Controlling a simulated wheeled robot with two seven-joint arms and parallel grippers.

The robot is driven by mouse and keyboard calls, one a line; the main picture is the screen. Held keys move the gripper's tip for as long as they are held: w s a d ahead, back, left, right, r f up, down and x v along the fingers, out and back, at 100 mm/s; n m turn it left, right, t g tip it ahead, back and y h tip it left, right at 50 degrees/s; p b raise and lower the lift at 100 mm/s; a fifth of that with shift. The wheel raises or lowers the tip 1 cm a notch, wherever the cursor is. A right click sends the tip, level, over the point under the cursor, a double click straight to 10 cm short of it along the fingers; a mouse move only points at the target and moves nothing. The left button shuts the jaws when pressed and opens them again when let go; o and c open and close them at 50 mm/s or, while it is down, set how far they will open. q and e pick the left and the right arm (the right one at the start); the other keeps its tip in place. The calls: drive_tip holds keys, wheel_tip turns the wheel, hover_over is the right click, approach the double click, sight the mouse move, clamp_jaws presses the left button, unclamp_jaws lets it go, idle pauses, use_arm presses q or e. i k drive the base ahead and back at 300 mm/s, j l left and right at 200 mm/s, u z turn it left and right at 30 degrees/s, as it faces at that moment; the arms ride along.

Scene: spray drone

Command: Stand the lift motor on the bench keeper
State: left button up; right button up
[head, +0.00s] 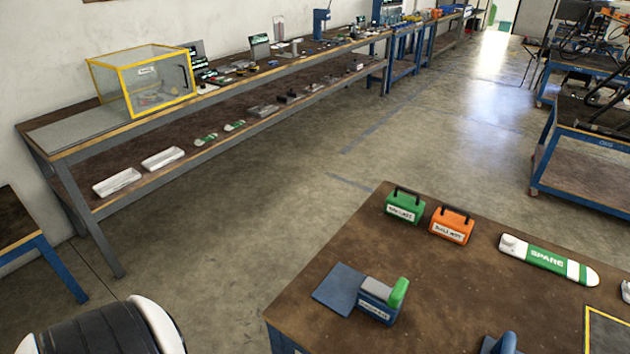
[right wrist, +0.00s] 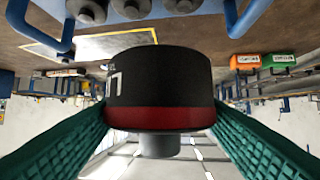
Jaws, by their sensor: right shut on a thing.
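A black round motor with a red band and a grey stub (right wrist: 160,80) fills the middle of the right wrist view; I take it to be the lift motor. My right gripper (right wrist: 160,115) has its green ribbed fingers pressed on both sides of it. White lettering shows on the motor's left side, partly hidden. A blue block with a grey top and a green end piece (head: 378,309) stands on the near bench beside a flat blue plate; its label is too small to read. I cannot tell which thing is the bench keeper. My left gripper is out of view.
On the near bench (head: 440,290) stand a green case (head: 404,205), an orange case (head: 452,224) and a white-green SPARE arm (head: 548,260). A blue part (head: 500,344) is cut off at the front. Grey cylinders (right wrist: 131,8) and blue tubes show in the wrist view.

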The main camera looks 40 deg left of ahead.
sight(340, 285)
drive_tip(key=k+j+u, duration=0.1)
drive_tip(key=u, duration=0.3)
drive_tip(key=k+j+u, duration=0.15)
drive_tip(key=u, duration=0.3)
drive_tip(key=k+j+u, duration=0.1)
drive_tip(key=u, duration=0.95)
